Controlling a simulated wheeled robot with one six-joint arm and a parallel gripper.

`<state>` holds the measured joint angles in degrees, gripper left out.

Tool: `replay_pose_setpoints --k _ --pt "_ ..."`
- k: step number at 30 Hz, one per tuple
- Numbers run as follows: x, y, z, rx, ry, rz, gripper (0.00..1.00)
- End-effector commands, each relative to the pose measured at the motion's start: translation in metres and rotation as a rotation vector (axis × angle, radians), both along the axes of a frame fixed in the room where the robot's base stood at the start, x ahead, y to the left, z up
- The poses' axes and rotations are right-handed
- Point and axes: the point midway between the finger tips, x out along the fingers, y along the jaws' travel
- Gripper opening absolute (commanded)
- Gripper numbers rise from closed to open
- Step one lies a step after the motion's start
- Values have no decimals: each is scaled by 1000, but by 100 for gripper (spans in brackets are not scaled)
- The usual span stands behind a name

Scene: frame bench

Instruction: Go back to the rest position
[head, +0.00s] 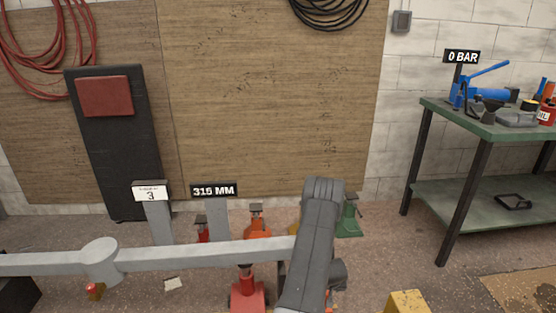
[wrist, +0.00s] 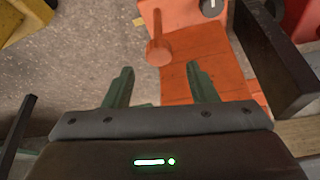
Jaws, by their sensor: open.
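My gripper (wrist: 158,70) shows in the wrist view with its two green fingers apart and nothing between them. An orange jack (wrist: 190,42) with a rounded knob lies beyond and below the fingertips; I cannot tell the exact gap. In the head view my dark grey arm link (head: 312,245) stands at the lower middle, and I cannot make out the gripper's fingers there. An orange stand (head: 257,224) shows just left of the arm, partly hidden by a pale grey beam (head: 200,253).
A red jack (head: 247,292) stands below the beam, and a green stand (head: 350,218) right of my arm. Signs read "315 MM" (head: 213,191) and "3" (head: 151,194). A green workbench (head: 475,125) holds a blue pump (head: 485,94). A yellow block (head: 407,302) sits at the bottom.

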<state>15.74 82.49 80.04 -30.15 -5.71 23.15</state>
Motion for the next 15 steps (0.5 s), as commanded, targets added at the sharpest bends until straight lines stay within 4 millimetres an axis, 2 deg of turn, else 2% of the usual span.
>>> replay_pose_setpoints --k 1,3,8,15 --pt "3 -1 -13 0 1 0 52" --pt "8 -1 -24 0 2 0 52" --pt "15 -3 -42 0 3 -1 52" --pt "9 -3 -38 1 1 -1 52"
